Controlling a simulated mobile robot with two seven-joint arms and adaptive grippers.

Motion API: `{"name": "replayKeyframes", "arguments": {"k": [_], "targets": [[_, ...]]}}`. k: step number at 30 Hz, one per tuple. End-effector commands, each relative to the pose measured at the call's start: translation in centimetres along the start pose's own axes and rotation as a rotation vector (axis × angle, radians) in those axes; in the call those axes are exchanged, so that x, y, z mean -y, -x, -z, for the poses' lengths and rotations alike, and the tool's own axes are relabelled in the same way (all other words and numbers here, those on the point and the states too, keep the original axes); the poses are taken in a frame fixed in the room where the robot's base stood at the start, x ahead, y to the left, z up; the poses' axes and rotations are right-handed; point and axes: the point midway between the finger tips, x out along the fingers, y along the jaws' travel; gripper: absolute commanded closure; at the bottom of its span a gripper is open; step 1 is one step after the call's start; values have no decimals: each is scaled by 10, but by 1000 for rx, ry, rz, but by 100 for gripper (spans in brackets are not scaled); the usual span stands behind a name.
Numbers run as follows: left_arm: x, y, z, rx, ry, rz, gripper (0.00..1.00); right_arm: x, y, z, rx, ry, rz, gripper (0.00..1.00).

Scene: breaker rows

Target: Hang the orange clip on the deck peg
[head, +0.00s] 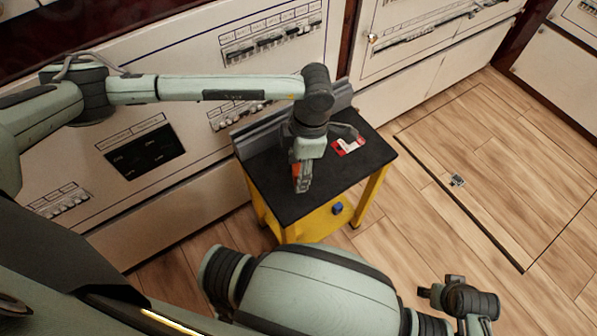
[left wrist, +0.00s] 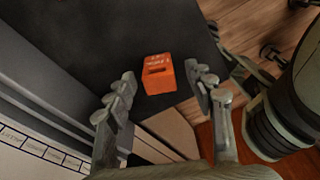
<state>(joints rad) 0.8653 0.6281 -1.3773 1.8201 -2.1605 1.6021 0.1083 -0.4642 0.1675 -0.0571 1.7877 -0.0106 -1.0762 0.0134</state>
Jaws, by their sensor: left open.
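The orange clip (left wrist: 165,73) is a small block with a dark slot and pale lettering on top. It is on the black deck (head: 272,196) of the yellow cart. My left gripper (left wrist: 161,88) is open, with one finger on each side of the clip and a visible gap to each. In the head view the left gripper (head: 301,186) points down over the deck and hides most of the clip. I cannot make out the deck peg in either view. My right gripper (head: 440,293) is low at the bottom right, away from the cart; its jaws are unclear.
A red and white card (head: 348,146) lies on the deck to the right of the left gripper. A grey ledge (head: 262,127) runs along the cart's back, by the breaker panels. A blue object (head: 337,208) sits on the lower yellow shelf. A small object (head: 457,181) lies on the floor.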

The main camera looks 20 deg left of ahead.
Motion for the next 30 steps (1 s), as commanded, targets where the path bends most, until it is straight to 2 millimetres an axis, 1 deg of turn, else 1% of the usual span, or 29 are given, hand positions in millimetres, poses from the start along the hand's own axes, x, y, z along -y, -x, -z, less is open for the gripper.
{"name": "replayKeyframes", "arguments": {"k": [3,8,9,21,30], "targets": [[0,-6,0,1,0,0,46,0,-1,0,-1,0,1,52],[0,-6,0,2,0,0,46,1,-1,0,-1,0,1,52],[0,-6,0,2,0,0,48,1,-1,0,-1,0,1,52],[0,-6,0,2,0,0,97,1,-1,0,-1,0,2,52],[0,-4,0,3,0,0,98,1,-1,0,-1,0,1,52]]}}
